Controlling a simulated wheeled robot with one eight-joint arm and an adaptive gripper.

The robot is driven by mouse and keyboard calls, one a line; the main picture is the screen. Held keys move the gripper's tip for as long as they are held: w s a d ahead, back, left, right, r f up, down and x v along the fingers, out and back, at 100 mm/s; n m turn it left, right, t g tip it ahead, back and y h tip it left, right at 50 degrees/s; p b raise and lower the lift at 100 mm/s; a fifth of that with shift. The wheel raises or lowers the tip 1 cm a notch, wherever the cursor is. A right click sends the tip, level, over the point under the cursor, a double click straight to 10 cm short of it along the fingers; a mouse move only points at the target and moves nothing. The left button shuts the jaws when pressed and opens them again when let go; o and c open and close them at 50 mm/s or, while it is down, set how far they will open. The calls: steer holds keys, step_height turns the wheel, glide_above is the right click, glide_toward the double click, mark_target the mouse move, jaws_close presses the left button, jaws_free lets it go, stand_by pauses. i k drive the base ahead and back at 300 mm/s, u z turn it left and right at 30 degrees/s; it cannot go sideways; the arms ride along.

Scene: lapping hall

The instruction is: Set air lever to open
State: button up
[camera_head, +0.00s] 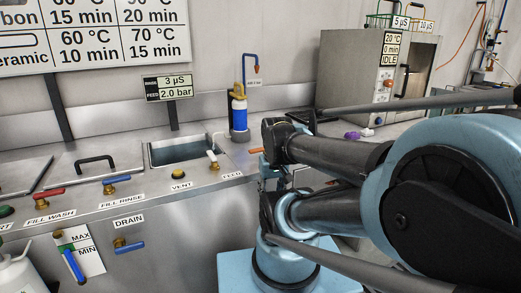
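An orange-red lever-like piece (257,150) shows at the bench edge, just left of my arm's dark parts. I cannot tell whether it is the air lever, and its label is not visible. A blue-and-white filter unit (239,112) with a yellow top stands behind it. A bent blue pipe (252,65) with an orange tip rises from its right side, by a small sign too small to read surely. My blue and black arm fills the right side and hides part of the bench front. I cannot make out my gripper's fingertips among the arm's dark parts.
An open basin (184,151) lies behind. A grey oven (350,65) stands back right.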

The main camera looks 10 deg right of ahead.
mark_target(258, 150)
steer(key=u, duration=0.75)
steer(key=k, duration=1.6)
steer(key=z, duration=0.8)
steer(key=i, duration=1)
